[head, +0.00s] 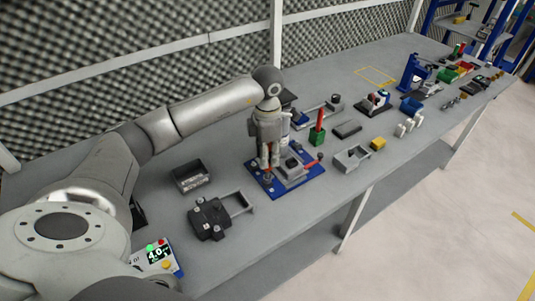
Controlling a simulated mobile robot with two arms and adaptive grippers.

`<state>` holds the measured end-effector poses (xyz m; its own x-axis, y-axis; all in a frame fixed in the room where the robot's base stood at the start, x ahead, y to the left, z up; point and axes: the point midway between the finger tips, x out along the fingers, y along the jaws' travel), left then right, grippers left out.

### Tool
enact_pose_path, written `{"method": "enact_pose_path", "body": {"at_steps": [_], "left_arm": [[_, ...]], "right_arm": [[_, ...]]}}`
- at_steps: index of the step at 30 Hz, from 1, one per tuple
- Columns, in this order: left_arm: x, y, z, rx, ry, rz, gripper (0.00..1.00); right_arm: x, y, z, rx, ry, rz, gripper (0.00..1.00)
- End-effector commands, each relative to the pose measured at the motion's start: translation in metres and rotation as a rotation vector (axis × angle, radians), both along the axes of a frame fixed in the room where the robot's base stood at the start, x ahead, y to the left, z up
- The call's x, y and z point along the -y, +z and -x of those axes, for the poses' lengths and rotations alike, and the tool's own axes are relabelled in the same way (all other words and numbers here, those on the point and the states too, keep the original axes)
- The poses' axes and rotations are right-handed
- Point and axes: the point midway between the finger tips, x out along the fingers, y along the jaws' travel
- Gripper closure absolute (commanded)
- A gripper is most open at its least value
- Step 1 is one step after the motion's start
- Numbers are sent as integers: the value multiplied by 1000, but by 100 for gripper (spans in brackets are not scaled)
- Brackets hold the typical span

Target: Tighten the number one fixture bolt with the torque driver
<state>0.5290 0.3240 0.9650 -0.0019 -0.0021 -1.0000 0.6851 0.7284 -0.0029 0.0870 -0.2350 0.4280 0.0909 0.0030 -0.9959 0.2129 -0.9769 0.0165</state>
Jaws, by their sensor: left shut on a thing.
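My left gripper (269,162) points down over the blue fixture plate (313,189), its fingers shut. A slim pale upright tool (286,123), seemingly the torque driver, shows at its right side; the gripper hides most of it. The plate carries a grey clamped block (291,170) with a red handle, and small bolt heads near its edges. I cannot read which bolt is number one, nor tell whether the tool tip touches a bolt. My right gripper is out of view.
A controller reading 4.0 (158,254) is at the near left. A green block with a red post (317,130) and a grey tray (352,159) stand to the right.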

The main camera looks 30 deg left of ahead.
Motion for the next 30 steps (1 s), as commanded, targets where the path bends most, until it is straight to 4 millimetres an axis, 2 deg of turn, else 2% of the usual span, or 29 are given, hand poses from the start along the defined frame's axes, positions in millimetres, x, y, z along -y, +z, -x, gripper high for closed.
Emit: {"method": "enact_pose_path", "body": {"at_steps": [3, 21, 30], "left_arm": [[0, 10, -1, 3, 0, 0, 97], [0, 45, 0, 1, 0, 0, 97], [0, 46, 0, 1, 0, 0, 97]], "right_arm": [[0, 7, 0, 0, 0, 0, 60], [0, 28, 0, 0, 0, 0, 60], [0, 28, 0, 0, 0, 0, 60]]}}
